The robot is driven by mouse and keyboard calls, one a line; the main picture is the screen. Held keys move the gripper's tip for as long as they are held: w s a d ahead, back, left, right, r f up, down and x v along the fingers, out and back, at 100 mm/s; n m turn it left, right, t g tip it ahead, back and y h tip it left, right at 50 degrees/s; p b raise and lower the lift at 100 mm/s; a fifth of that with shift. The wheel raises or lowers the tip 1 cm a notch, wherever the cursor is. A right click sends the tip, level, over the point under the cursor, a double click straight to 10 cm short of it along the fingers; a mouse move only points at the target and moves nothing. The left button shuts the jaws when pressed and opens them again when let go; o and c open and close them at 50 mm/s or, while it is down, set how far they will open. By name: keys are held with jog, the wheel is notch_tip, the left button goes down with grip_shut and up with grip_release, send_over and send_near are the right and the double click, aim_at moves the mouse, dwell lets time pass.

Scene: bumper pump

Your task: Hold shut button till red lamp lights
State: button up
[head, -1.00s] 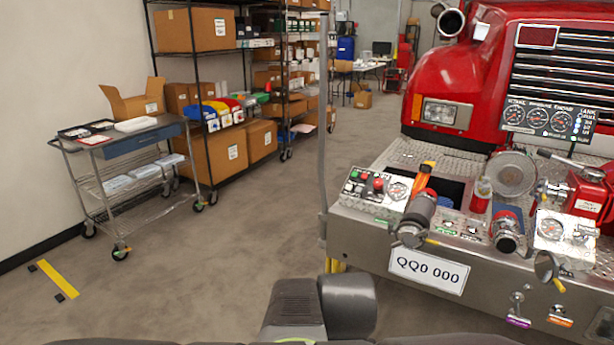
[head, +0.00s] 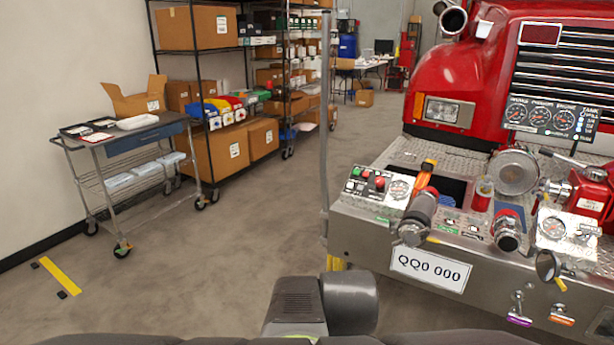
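A white control panel (head: 378,186) sits on the left end of the red truck's metal bumper. It carries small green and black buttons on its left side, a red one (head: 366,174) near the top, and a larger red knob-like piece (head: 380,184). A round gauge (head: 399,189) is at its right. The labels are too small to read, so I cannot tell which is the shut button or which is the red lamp, nor whether a lamp is lit. My gripper is out of view; only a dark part of my arm shows at the bottom centre.
The bumper (head: 360,232) also carries hose fittings (head: 507,230), a second gauge panel (head: 553,229) and a red box (head: 590,195). A grey upright pole (head: 326,130) stands at its left corner. A wheeled cart (head: 130,150) and shelves are at left.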

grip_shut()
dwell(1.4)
